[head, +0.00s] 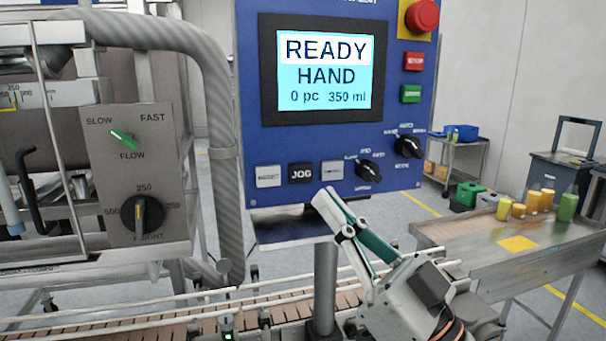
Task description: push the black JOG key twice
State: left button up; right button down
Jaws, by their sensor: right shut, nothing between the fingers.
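The black JOG key (301,174) is in the lower row of the blue control panel (340,150), between two grey keys. Its white label is readable and nothing covers it. My right gripper (326,196) is shut and empty. Its fingertips show just below the right grey key (332,170), to the lower right of the JOG key. They appear apart from the JOG key; their distance to the panel is hard to tell. The screen (325,75) reads READY, HAND, 0 pc, 350 ml. My left gripper is not in view.
A red emergency button (422,16), red key (412,61), green key (410,94) and two black rotary switches (369,170) are on the panel. A conveyor (180,322) runs below. A steel table (500,238) with filled bottles stands at right; a grey dial box (138,180) at left.

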aim_at(301, 174)
jog(key=w, duration=0.2)
jog(key=w+a+b, duration=0.1)
jog(key=w, duration=0.1)
jog(key=w+a+b, duration=0.1)
jog(key=w, duration=0.1)
jog(key=shift+w+a, duration=0.1)
jog(key=shift+w, duration=0.3)
jog(key=shift+w+a, duration=0.2)
jog(key=shift+w, duration=0.5)
dwell(0.6)
jog(key=shift+w+a, duration=0.15)
jog(key=shift+w, duration=0.25)
